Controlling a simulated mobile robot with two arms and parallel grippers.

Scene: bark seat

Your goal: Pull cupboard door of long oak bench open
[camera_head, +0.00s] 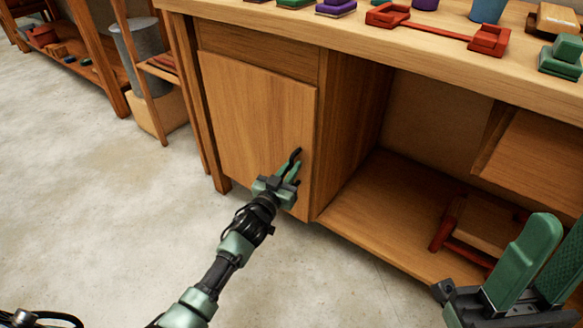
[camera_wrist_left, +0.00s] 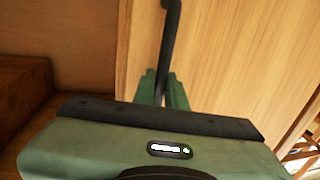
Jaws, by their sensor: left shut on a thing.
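The long oak bench (camera_head: 255,70) has a flat wooden cupboard door (camera_head: 245,115) at its left end. The door looks shut or nearly so; I cannot tell if there is a small gap at its right edge. A dark upright handle (camera_head: 295,154) is on the door near its right edge. My left gripper (camera_head: 288,172) is shut on the handle, its fingers around the bar. In the left wrist view the handle (camera_wrist_left: 170,35) rises from between the green fingers, in front of the door (camera_wrist_left: 225,60). My right gripper (camera_head: 556,250) is open and empty at lower right.
An open bay (camera_head: 355,195) lies right of the door, with a red-framed wooden thing (camera_head: 480,220) inside. A red clamp (camera_head: 440,28) and several small blocks stand on the bench top. A grey cylinder (camera_head: 140,50) stands left. The concrete floor (camera_head: 110,190) before the door is clear.

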